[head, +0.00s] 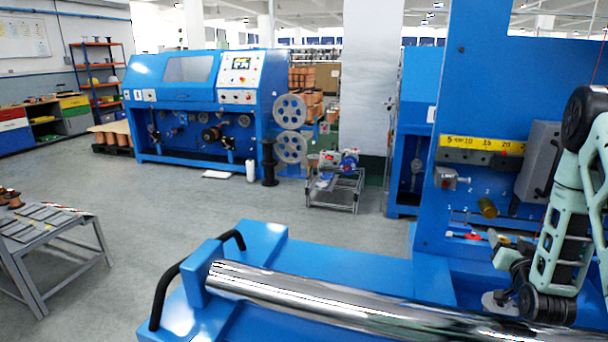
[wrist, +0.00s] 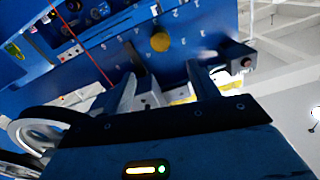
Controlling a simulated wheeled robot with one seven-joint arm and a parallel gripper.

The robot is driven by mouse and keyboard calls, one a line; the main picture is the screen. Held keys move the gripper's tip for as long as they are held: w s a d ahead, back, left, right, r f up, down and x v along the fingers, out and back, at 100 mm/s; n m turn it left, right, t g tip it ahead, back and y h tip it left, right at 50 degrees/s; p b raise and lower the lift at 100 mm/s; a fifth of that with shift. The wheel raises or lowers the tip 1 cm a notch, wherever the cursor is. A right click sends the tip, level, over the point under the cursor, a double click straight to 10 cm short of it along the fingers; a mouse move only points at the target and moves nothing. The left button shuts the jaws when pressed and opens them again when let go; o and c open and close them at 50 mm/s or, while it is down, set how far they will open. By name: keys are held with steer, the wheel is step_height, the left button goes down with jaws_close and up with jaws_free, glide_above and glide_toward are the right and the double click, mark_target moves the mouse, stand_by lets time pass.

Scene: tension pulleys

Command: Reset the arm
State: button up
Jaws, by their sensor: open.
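My arm (head: 568,215) hangs at the right edge of the head view, bent downward in front of the blue machine (head: 470,75). Its lower end is low, close to the shiny metal roller (head: 330,300). I cannot tell whether they touch. In the wrist view my gripper (wrist: 162,74) has its two fingers apart. I see nothing held between them. Beyond the fingers is the blue machine panel with a round yellow knob (wrist: 160,42), which also shows in the head view (head: 487,208). The panel looks tilted in the wrist view.
A yellow scale strip (head: 482,145) and a grey box (head: 540,162) are on the machine near my arm. A thin red line (wrist: 85,52) crosses the wrist view beside the left finger. A small cart (head: 335,188) and grey table (head: 45,235) stand farther left, with open floor between.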

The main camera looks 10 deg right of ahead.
steer(key=w+a+r+n+g+y, duration=0.1)
steer(key=w+a+n+g+y, duration=0.25)
steer(key=a, duration=0.85)
steer(key=w+a+r+n+y, duration=0.2)
steer(key=w+a+y, duration=0.35)
steer(key=a, duration=0.65)
steer(key=s+a+n+g+y, duration=0.1)
steer(key=s+a+n+g, duration=0.15)
steer(key=a, duration=0.85)
steer(key=s+a+r+n+g+y, duration=0.25)
steer(key=s+a+n+g, duration=0.2)
steer(key=s+a, duration=0.85)
steer(key=s+a+r+n+g+h, duration=0.1)
steer(key=s+r+g, duration=0.1)
steer(key=s, duration=0.6)
steer(key=s+a+r+n+g+h, duration=0.1)
steer(key=s+r+n+g, duration=0.1)
steer(key=s, duration=0.7)
steer(key=shift+a+g+h, duration=0.35)
steer(key=shift+a+g, duration=0.05)
steer(key=shift+g, duration=0.05)
steer(key=shift+w, duration=0.1)
